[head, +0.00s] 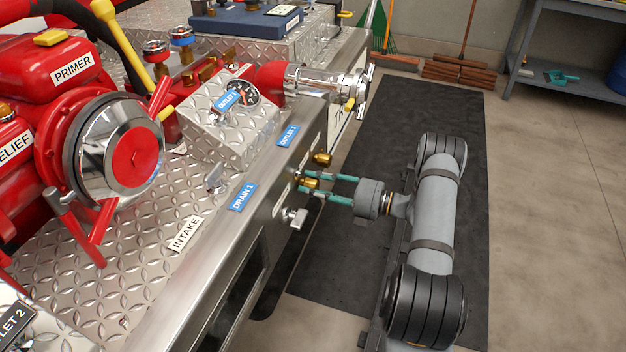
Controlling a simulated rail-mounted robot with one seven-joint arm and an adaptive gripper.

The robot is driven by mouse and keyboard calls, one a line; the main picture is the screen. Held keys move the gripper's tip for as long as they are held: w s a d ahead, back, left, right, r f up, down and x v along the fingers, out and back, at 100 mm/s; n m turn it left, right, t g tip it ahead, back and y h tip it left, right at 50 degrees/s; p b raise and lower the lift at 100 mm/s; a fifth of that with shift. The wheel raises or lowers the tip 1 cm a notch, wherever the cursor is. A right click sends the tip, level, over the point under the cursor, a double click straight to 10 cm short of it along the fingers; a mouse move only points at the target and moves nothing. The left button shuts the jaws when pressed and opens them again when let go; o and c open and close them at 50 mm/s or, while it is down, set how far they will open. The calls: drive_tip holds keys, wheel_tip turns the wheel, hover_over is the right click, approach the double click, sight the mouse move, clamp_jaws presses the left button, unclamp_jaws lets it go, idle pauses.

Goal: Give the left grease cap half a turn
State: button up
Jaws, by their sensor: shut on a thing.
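Two small brass caps stick out of the metal side panel of the pump bumper. The nearer, left cap (309,182) sits between the teal fingers of my gripper (307,184), which are shut on it. The fingers partly hide it, and its turn angle cannot be read. The other brass cap (322,159) is just beyond, a little farther along the panel, and is free. My gripper reaches in level from the right, roughly square to the panel.
A silver knob (294,216) juts from the panel just below my gripper. A chrome outlet (335,82) with a handle sticks out farther back. Blue labels, OUTLET 1 (287,136) and DRAIN 1 (242,197), mark the top edge.

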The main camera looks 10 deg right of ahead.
drive_tip(key=m+p, duration=0.1)
drive_tip(key=m, duration=0.3)
drive_tip(key=shift+m, duration=0.3)
drive_tip(key=m+p, duration=0.1)
drive_tip(key=m, duration=0.8)
drive_tip(key=shift+m+p, duration=0.3)
drive_tip(key=shift+m, duration=0.1)
drive_tip(key=m, duration=0.4)
drive_tip(key=shift+m, duration=0.3)
drive_tip(key=o, duration=1.1)
drive_tip(key=shift+o, duration=0.2)
